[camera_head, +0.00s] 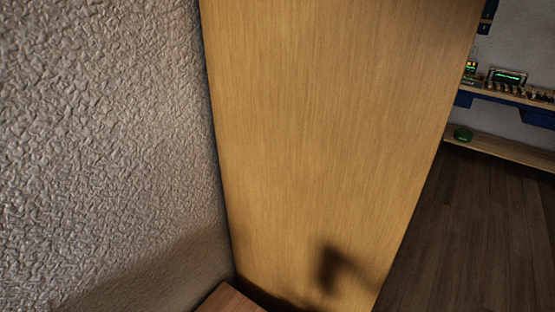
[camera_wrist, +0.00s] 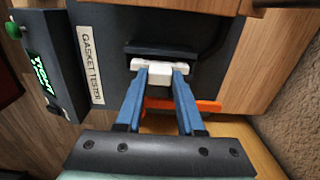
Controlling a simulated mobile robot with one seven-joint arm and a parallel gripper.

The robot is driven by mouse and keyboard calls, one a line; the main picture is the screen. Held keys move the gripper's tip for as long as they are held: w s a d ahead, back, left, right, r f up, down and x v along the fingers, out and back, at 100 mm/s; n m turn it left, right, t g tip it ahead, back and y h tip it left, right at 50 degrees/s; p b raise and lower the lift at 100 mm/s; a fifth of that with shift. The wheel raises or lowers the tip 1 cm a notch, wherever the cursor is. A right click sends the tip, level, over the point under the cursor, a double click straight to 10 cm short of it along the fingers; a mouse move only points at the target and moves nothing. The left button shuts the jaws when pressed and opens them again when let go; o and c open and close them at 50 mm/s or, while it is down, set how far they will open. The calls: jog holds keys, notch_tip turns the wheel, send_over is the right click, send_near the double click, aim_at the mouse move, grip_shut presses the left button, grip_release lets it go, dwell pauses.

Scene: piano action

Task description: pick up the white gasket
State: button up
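The white gasket (camera_wrist: 161,66) is in the wrist view, at the dark slot of a black unit labelled "GASKET TESTER" (camera_wrist: 92,64). My gripper (camera_wrist: 161,74) has two blue fingers, set apart, with their tips at the near side of the gasket. The gasket's ends show a little beyond the fingertips on both sides, and white shows between them. The tips overlap the gasket in the picture, so I cannot tell whether they grip it. The head view shows neither the gasket nor my gripper.
An orange part (camera_wrist: 205,106) lies behind my fingers, close to the tester. A dark box with a green lit display (camera_wrist: 42,70) is at the left. In the head view a tall wooden panel (camera_head: 330,120) blocks the middle, beside a rough wall (camera_head: 100,130); dark floor (camera_head: 470,240) is open at right.

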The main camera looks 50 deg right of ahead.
grip_shut()
jog(key=shift+r, duration=0.1)
